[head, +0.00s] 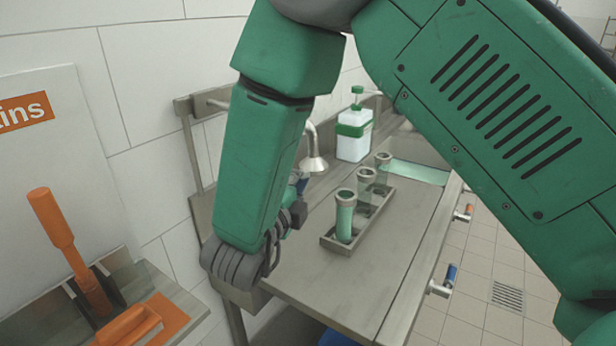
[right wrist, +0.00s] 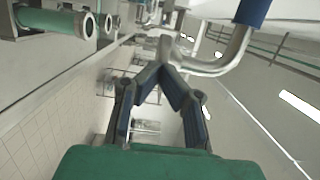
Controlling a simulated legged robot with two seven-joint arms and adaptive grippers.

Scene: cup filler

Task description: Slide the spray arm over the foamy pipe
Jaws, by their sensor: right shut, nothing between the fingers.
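The spray arm (head: 314,163) is a curved metal pipe with a downturned nozzle, left of the pipes in the head view. In the right wrist view, its bent metal tube (right wrist: 222,62) and blue grip (right wrist: 252,12) show. Three upright pipes stand in a rack; the nearest pipe (head: 345,217) holds green, and the farther two look clearer. I cannot tell which one is foamy. My right gripper (right wrist: 163,70) is shut and empty, fingertips close to the spray arm's metal; I cannot tell if they touch. In the head view my right arm hides much of it. My left gripper is out of view.
The metal rack (head: 330,241) stands on the counter (head: 330,285). A white bottle with a green pump (head: 353,137) stands behind. An orange-handled brush (head: 62,235) is at left.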

